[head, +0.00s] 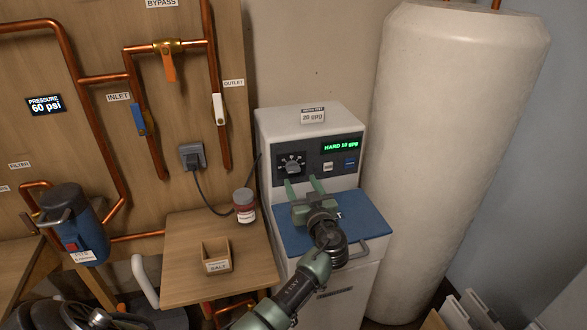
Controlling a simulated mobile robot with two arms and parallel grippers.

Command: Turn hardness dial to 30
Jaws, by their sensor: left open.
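The hardness dial (291,165) is a dark round knob on a black scale plate, at the left of the water softener's dark front panel. The softener's green display (341,145) appears to read "HARD 10 gpg". A small tag (312,115) on top of the softener (280,122) appears to read "20 gpg". My left gripper (303,185) is open, its two green fingers pointing up at the panel. The left fingertip is just below the dial and the right one is to its right. No contact with the dial is clear. My right gripper is not in view.
Two small buttons (328,167) sit right of the dial. The softener's blue lid (365,222) is under my gripper. A wooden shelf (185,285) at left holds a salt box (216,257) and a red-brown jar (244,205). A tall white tank (450,150) stands at right.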

